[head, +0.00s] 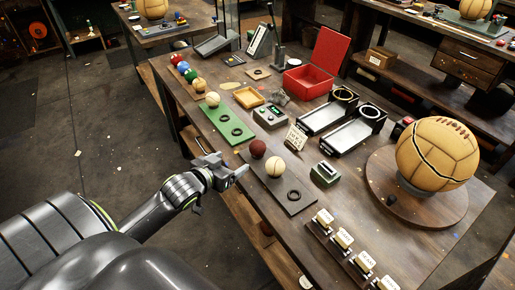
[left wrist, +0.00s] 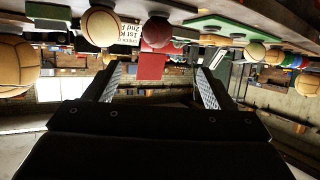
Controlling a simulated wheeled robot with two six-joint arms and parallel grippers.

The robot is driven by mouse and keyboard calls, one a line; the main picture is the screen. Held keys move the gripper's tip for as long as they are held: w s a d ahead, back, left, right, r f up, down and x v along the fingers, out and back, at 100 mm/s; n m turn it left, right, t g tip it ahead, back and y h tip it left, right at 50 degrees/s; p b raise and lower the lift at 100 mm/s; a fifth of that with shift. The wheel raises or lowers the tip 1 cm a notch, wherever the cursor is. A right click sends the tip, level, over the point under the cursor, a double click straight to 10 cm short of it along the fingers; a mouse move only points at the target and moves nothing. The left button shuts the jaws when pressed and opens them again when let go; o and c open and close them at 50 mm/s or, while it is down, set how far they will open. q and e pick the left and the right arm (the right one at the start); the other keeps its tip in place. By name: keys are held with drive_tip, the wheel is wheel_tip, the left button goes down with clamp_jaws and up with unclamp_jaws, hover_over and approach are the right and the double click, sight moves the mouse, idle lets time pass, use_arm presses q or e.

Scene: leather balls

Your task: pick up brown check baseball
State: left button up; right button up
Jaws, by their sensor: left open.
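I cannot tell for sure which ball is the brown check baseball. A dark reddish-brown ball (head: 258,149) sits at the back end of a dark grey mat (head: 297,203), with a cream ball (head: 275,166) just in front. My left gripper (head: 226,166) is open and empty at the table's left edge, beside the dark mat and apart from the balls. The left wrist view is upside down; the reddish-brown ball (left wrist: 157,31) and cream ball (left wrist: 100,25) show beyond the open fingers.
Several coloured balls (head: 183,68) line the table's far left. An open red box (head: 307,80), black trays (head: 350,134) and a small green device (head: 326,173) stand to the right. A large leather ball (head: 437,153) rests on a round wooden stand (head: 400,207). Labelled blocks (head: 344,238) lie in front.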

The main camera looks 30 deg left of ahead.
sight(258, 147)
use_arm(q)
drive_tip(key=x, duration=1.1)
drive_tip(key=shift+w+d+f, duration=0.1)
drive_tip(key=shift+w, duration=0.1)
drive_tip(key=shift+d+p+x, duration=0.1)
drive_tip(key=shift+p+x, duration=0.1)
drive_tip(key=shift+x, duration=1.15)
drive_tip(key=shift+d+p+x, duration=0.15)
drive_tip(key=shift+p+x, duration=0.05)
drive_tip(key=shift+x, duration=1.15)
drive_tip(key=shift+f, duration=0.15)
drive_tip(key=c, duration=1.1)
wheel_tip(258, 147, up, 10)
drive_tip(key=shift+r, duration=0.1)
